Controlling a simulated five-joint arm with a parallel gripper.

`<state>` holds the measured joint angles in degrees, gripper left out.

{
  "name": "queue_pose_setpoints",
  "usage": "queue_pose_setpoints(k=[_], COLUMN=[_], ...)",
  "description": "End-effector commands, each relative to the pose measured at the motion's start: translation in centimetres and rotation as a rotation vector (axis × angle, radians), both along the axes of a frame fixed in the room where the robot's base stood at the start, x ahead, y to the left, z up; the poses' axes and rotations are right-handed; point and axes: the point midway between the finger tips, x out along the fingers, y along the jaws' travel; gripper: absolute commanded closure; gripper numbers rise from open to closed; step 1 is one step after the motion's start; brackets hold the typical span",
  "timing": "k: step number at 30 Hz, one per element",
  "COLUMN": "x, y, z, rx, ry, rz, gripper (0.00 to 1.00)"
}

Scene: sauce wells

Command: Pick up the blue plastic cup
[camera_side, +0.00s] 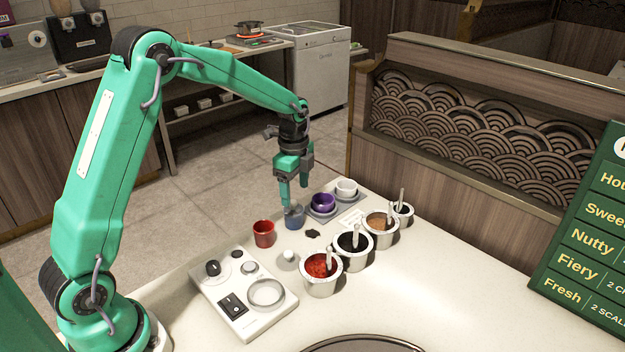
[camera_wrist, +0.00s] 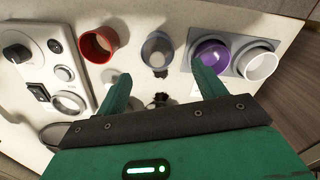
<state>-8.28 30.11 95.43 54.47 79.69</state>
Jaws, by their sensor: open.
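The blue plastic cup (camera_side: 295,218) stands upright on the pale counter, between a red cup (camera_side: 263,233) and a tray with a purple bowl. In the wrist view the blue cup (camera_wrist: 158,50) is seen from above, with its opening dark and empty-looking. My gripper (camera_side: 292,200) is open above the blue cup in the side view, its fingers pointing down. In the wrist view my gripper's fingertips (camera_wrist: 162,75) are spread, one on each side of the cup's position, with the cup just beyond them. No contact with the cup shows.
The red cup (camera_wrist: 98,44) is left of the blue cup. The purple bowl (camera_wrist: 211,55) and white bowl (camera_wrist: 258,64) are to the right on a grey tray. Several metal sauce pots, including one with red sauce (camera_side: 320,270), line the counter. A control panel (camera_side: 240,295) stands nearer.

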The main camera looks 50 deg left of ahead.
Motion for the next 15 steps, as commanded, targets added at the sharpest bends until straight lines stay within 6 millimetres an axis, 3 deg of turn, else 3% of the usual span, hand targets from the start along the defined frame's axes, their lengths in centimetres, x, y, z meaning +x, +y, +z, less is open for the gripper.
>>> queue_pose_setpoints(k=[6,15], x=[-0.1,-0.1], y=[0.0,0.0], z=[-1.8,-2.3], rx=[-0.001,0.000], ry=[0.002,0.001], rz=[0.001,0.001], gripper=[0.30,0.30])
